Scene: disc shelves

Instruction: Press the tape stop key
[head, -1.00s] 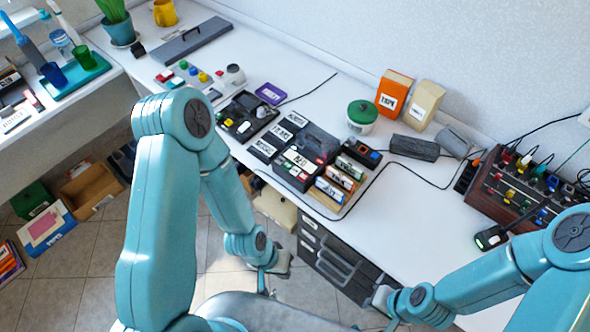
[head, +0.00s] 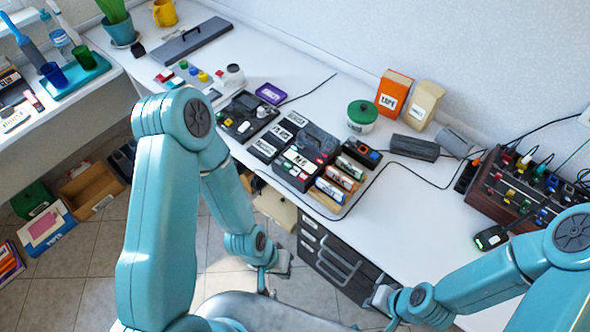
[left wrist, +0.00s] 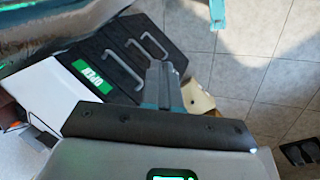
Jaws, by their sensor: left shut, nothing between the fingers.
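A black device with small coloured keys and a white part (head: 243,117) sits on the white desk. A larger black unit (head: 305,158) with labels and small buttons stands to its right. I cannot tell which key is the tape stop key; the lettering is too small. My left gripper (head: 264,283) hangs low in front of the desk, below the top and apart from both devices. It is shut and empty; its fingers also show in the left wrist view (left wrist: 165,84). My right gripper (head: 390,316) is low by the drawers, partly cut off at the lower edge.
Dark drawers (head: 338,262) stand under the desk (head: 420,210). A mixer (head: 515,187) stands at right, cables trailing. The desk's right front is largely clear.

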